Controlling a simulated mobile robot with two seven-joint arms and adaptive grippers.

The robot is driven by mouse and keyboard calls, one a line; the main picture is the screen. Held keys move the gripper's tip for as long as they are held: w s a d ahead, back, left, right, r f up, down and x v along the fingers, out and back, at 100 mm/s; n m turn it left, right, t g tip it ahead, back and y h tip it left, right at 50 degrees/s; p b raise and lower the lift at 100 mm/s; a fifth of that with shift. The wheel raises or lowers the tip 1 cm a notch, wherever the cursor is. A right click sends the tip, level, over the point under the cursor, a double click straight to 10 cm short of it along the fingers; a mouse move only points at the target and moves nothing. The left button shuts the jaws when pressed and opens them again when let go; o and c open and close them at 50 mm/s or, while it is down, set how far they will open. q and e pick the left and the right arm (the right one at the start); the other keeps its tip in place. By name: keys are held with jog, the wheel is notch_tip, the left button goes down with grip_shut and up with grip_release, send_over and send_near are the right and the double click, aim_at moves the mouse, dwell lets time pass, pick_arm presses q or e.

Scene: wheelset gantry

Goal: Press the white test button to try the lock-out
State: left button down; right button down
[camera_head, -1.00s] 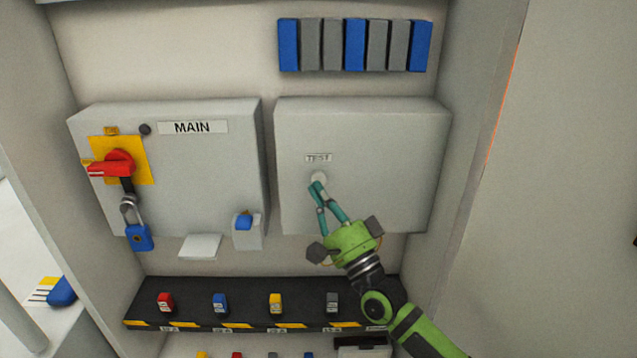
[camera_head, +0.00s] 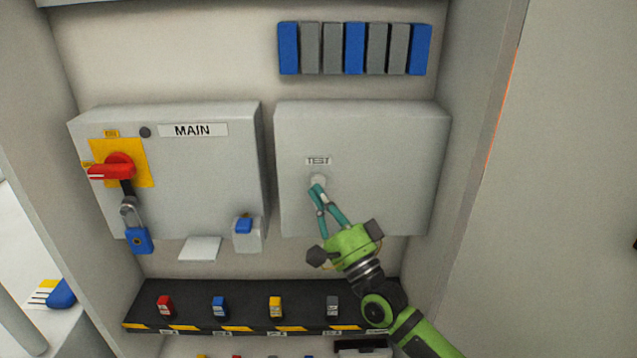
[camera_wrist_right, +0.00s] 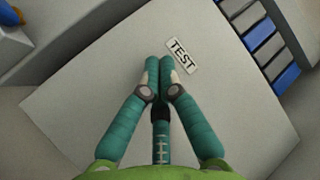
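The white test button (camera_head: 318,180) is on the front of the grey box (camera_head: 400,165), just below the TEST label (camera_head: 318,161). My right gripper (camera_head: 317,189) has its fingertips at the lower edge of the button. I cannot tell whether they touch it or press it in. In the right wrist view the gripper (camera_wrist_right: 159,62) has its fingers together with nothing between them. The TEST label (camera_wrist_right: 182,55) lies just right of the tips, and the button is hidden there. My left gripper is not in view.
The MAIN box (camera_head: 200,165) stands to the left. Its red handle (camera_head: 112,172) sits on a yellow plate, with a blue padlock (camera_head: 138,240) hanging below. A black shelf (camera_head: 250,312) with several small coloured pieces runs below the boxes. A side wall (camera_head: 485,130) stands right.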

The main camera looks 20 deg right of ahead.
jog(key=shift+w, duration=0.15)
jog(key=shift+w+d+b, duration=0.1)
jog(key=shift+w+b, duration=0.2)
jog(key=shift+w+d+b, duration=0.15)
jog(key=shift+w+b, duration=0.2)
dwell(0.8)
dwell(0.3)
jog(key=shift+s+a+p, duration=0.2)
jog(key=shift+s+p, duration=0.3)
jog(key=shift+s, duration=0.3)
